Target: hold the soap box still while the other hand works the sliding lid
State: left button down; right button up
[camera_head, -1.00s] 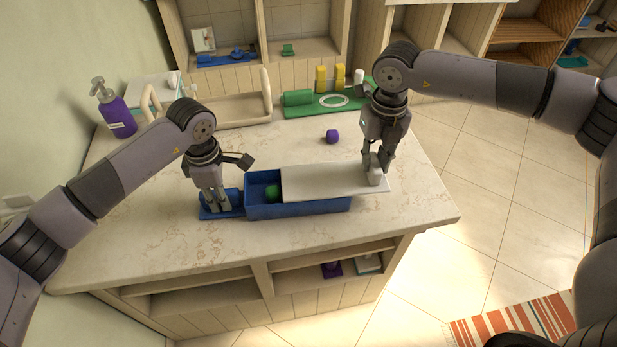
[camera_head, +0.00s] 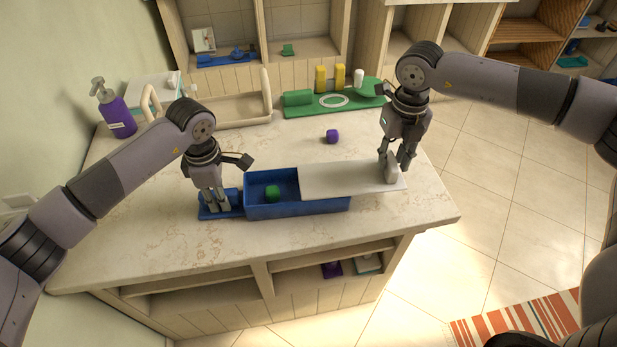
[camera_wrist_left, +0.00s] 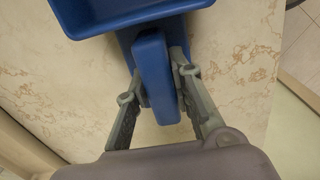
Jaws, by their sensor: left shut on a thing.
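My left gripper (camera_head: 216,206) is shut on the blue upright handle at the box's left end; the handle (camera_wrist_left: 156,75) shows between the fingers in the left wrist view, with the box wall (camera_wrist_left: 115,14) beyond. My right gripper (camera_head: 394,170) is at the upright white grip (camera_head: 390,168) on the lid's right end, its fingers around it; their exact contact is too small to tell.
A green tray (camera_head: 300,110) with yellow blocks, a beige caddy (camera_head: 235,110) and a purple pump bottle (camera_head: 117,118) stand at the back. The counter (camera_head: 200,240) in front of the box is bare.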

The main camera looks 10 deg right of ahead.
jog(key=o, duration=0.4)
jog(key=shift+a, duration=0.1)
jog(key=shift+r, duration=0.1)
pick_arm(q)
jog(key=shift+d, duration=0.1)
pick_arm(e)
jog(key=shift+r, duration=3.4)
pick_arm(q)
jog(key=c, duration=1.3)
grip_release()
jog(key=shift+o, duration=0.5)
jog(key=o, duration=0.7)
